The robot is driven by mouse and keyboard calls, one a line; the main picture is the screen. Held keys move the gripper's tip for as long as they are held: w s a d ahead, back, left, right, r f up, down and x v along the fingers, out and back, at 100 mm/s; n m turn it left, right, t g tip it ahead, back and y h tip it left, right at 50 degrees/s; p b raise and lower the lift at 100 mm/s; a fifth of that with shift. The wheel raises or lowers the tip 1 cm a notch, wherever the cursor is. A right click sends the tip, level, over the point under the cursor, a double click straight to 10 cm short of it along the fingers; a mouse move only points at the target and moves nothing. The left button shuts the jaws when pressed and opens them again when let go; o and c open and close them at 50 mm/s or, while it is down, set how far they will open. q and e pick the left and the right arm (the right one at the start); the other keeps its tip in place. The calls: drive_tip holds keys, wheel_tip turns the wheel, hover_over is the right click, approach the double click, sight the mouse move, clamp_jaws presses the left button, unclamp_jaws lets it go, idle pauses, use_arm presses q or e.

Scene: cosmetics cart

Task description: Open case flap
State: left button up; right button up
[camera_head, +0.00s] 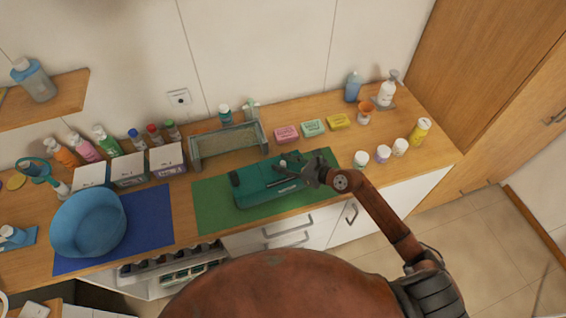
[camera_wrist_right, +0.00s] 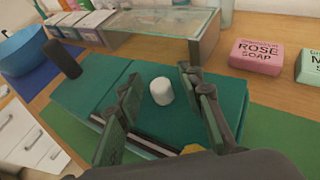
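The teal case (camera_head: 262,184) lies on a green mat (camera_head: 211,208); its top also shows in the wrist view (camera_wrist_right: 85,85). Its flap looks flat, but I cannot clearly tell the flap from the body. A white round knob or cap (camera_wrist_right: 161,91) stands up from the top. A black cylinder (camera_wrist_right: 62,58) sits at the case's left end. My right gripper (camera_head: 296,167) is over the right part of the case. In the wrist view its fingers (camera_wrist_right: 158,84) are apart, one on each side of the white knob, with visible gaps. My left gripper is not in view.
A glass-topped box (camera_head: 229,143) stands behind the case. Soap boxes, including a pink one (camera_head: 287,134), are behind to the right. Small jars (camera_head: 361,159) stand right of the mat. A blue basin (camera_head: 88,224) sits on a blue mat at left.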

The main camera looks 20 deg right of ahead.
clamp_jaws()
idle(0.3)
idle(0.4)
